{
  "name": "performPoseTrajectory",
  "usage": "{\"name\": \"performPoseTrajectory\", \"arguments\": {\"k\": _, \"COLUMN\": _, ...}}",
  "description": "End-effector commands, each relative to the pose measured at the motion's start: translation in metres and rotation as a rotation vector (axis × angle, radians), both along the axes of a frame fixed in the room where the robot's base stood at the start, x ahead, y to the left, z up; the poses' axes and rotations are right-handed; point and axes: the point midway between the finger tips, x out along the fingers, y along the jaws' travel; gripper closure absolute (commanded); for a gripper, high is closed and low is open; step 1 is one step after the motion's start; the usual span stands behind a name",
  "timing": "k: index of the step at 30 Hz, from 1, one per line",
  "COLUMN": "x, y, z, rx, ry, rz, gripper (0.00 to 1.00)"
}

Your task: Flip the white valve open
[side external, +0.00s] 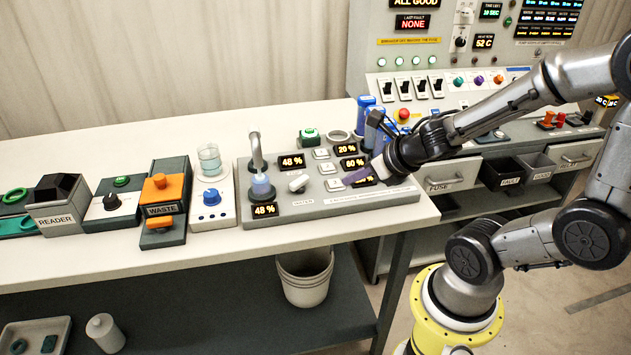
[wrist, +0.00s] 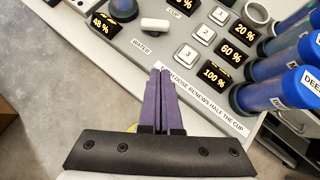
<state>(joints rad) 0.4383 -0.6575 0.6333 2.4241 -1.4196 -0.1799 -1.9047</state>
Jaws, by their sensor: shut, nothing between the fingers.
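The white valve (side external: 299,183) is a short rounded handle on the grey panel, right of the curved spout. It also shows near the top of the wrist view (wrist: 155,24), lying roughly crosswise. My gripper (side external: 348,181) is over the right part of the panel, to the right of the valve and apart from it. In the wrist view its purple fingers (wrist: 160,72) are together and empty, with their tips below the valve in the picture, near the WATER label.
A curved spout (side external: 257,150) stands left of the valve over a cup with blue liquid (side external: 262,187). White numbered buttons (wrist: 186,53) and percent displays (wrist: 215,75) are close by. Blue-capped tubes (wrist: 257,95) stand at the right of the wrist view.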

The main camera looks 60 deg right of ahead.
Motion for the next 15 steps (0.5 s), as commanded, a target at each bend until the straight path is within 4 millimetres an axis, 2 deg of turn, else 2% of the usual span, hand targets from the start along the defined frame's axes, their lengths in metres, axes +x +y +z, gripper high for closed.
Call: {"name": "performPoseTrajectory", "arguments": {"k": 15, "x": 0.025, "y": -0.004, "z": -0.025, "rx": 0.0, "ry": 0.0, "rz": 0.001, "gripper": 1.0}}
